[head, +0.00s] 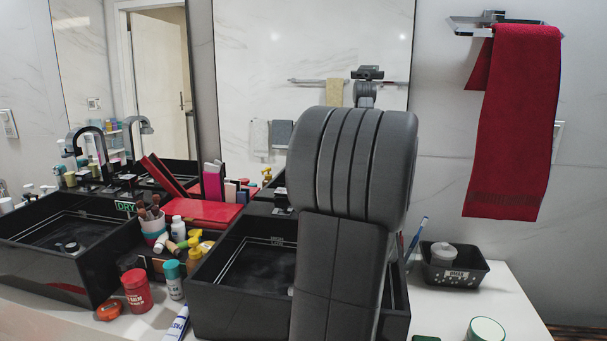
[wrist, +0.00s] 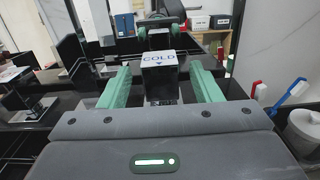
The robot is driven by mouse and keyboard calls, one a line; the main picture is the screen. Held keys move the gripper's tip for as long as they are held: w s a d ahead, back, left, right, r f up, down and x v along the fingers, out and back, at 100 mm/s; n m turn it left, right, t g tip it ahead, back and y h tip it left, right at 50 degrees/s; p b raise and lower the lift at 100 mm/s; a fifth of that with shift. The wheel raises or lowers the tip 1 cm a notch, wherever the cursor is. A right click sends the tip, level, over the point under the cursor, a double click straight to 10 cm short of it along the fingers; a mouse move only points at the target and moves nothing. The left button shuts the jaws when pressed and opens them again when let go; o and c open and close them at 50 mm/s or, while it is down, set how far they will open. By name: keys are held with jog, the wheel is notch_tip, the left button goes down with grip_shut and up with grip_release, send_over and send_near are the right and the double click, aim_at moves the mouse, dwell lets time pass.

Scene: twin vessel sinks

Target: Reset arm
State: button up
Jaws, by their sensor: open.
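My gripper (wrist: 161,88) shows in the wrist view with its two green fingers spread apart. Between and beyond the fingers is a black block-shaped fixture with a white top marked "COLD" (wrist: 160,57). I cannot tell whether the fingers touch it; nothing is visibly clamped. In the head view my dark grey arm rises in front of the right vessel sink (head: 240,310) and hides part of it. My gripper is hidden there behind the arm.
The left black sink (head: 40,270) and a red case (head: 200,213) with bottles around it crowd the left. A small black basket (head: 453,275) stands at right on the white counter. A red towel (head: 515,120) hangs on the wall. A mirror (head: 260,60) stands behind.

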jog(key=v, duration=1)
jog(key=x, duration=1.3)
jog(key=shift+w, duration=0.15)
jog(key=shift+w+d+r+p, duration=0.15)
jog(key=shift+w+p, duration=0.2)
jog(key=shift+p, duration=0.3)
jog(key=shift+r+p, duration=0.1)
jog(key=shift+p, duration=0.85)
jog(key=y+p, duration=0.1)
jog(key=p, duration=0.1)
jog(key=shift+d+n+p, duration=0.1)
jog(key=shift+n+p, duration=0.2)
jog(key=n+y+p, duration=0.1)
jog(key=p, duration=0.5)
jog(key=shift+s+y, duration=0.1)
jog(key=shift+y, duration=0.2)
jog(key=n+y+p, duration=0.2)
jog(key=y+p, duration=0.1)
jog(key=p, duration=0.3)
jog(key=shift+y, duration=0.4)
